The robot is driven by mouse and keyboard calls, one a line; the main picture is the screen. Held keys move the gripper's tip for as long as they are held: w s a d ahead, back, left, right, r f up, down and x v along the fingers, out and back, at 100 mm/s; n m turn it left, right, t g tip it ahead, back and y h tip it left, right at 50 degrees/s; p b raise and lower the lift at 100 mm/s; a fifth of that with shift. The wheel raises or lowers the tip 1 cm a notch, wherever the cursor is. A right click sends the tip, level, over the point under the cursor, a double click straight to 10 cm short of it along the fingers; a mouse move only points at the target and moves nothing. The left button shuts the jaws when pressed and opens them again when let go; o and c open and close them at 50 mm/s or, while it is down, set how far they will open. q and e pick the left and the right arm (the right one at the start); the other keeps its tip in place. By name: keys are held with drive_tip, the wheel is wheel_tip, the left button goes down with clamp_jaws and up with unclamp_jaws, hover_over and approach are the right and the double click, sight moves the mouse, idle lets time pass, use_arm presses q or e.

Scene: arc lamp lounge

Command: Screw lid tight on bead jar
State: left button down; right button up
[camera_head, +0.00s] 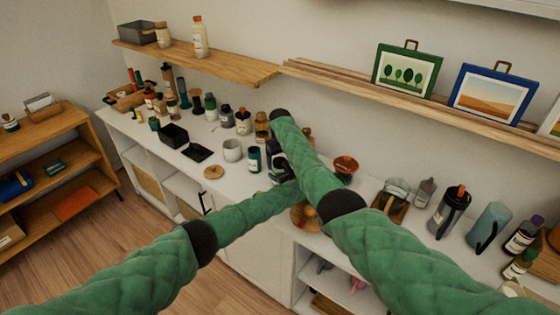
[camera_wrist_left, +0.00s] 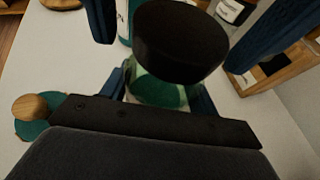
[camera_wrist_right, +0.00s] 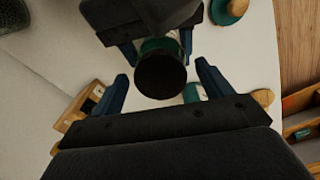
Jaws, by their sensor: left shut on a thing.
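My left gripper (camera_wrist_left: 162,88) is shut on the bead jar (camera_wrist_left: 155,92), a clear jar with green contents. A thick black lid (camera_wrist_left: 180,42) sits over the jar's mouth; whether it is tight cannot be told. In the right wrist view the lid (camera_wrist_right: 160,78) lies between the blue fingers of my right gripper (camera_wrist_right: 163,82). Those fingers are spread wide, with gaps on both sides of the lid. In the head view both grippers meet above the white cabinet top, and my arms mostly hide the jar.
A wooden knob on a teal base (camera_wrist_left: 30,108) is near the jar. A teal-labelled jar (camera_head: 254,159), white cup (camera_head: 232,150), red-brown bowl (camera_head: 345,167) and round cork mat (camera_head: 214,172) stand around. Bottles crowd the back left and right. A wooden shelf (camera_head: 205,62) hangs above.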

wheel_tip(320, 180, up, 12)
idle(0.8)
use_arm(q)
drive_tip(key=shift+c, duration=1.5)
unclamp_jaws()
drive_tip(key=shift+s+d, duration=0.1)
drive_tip(key=shift+s, duration=0.05)
use_arm(e)
drive_tip(key=shift+f, duration=0.1)
use_arm(q)
drive_tip(key=b+v, duration=0.2)
drive_tip(key=v, duration=0.3)
drive_tip(key=shift+s+d, duration=0.2)
drive_tip(key=shift+s, duration=0.05)
drive_tip(key=shift+v, duration=0.9)
use_arm(e)
drive_tip(key=shift+f, duration=1.05)
use_arm(q)
drive_tip(key=shift+a, duration=0.1)
